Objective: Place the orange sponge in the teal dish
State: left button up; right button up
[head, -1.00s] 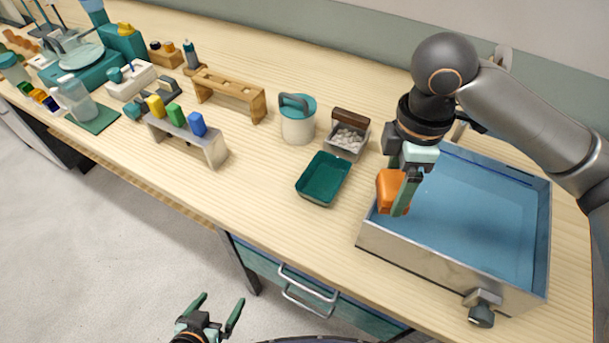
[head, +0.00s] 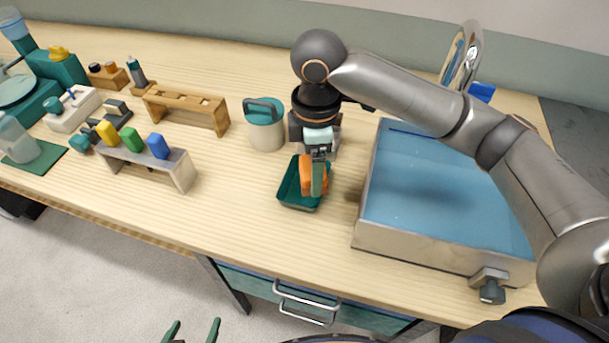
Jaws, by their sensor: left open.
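The orange sponge (head: 306,178) is upright between the fingers of my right gripper (head: 316,178), which comes down from above. One green finger covers part of the sponge. The sponge is over or inside the teal dish (head: 287,196), a small dark-green rectangular tray on the wooden bench. I cannot tell whether the sponge touches the dish floor. My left gripper (head: 193,331) is open and empty at the bottom edge, below the bench front; only its fingertips show.
A large blue-floored sink basin (head: 440,205) is right of the dish. A lidded pot (head: 264,128) stands behind it to the left. A rack with coloured blocks (head: 178,168) and a wooden rack (head: 190,108) are further left. Bench before the dish is clear.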

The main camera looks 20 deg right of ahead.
aim_at(305, 166)
jog(key=w+f, duration=0.2)
jog(key=f, duration=0.1)
jog(key=w+f, duration=0.3)
jog(key=shift+w, duration=0.15)
jog(key=shift+f, duration=1.6)
jog(key=o, duration=1.2)
jog(key=shift+f, duration=0.1)
jog(key=shift+c, duration=0.2)
notch_tip(305, 166, up, 12)
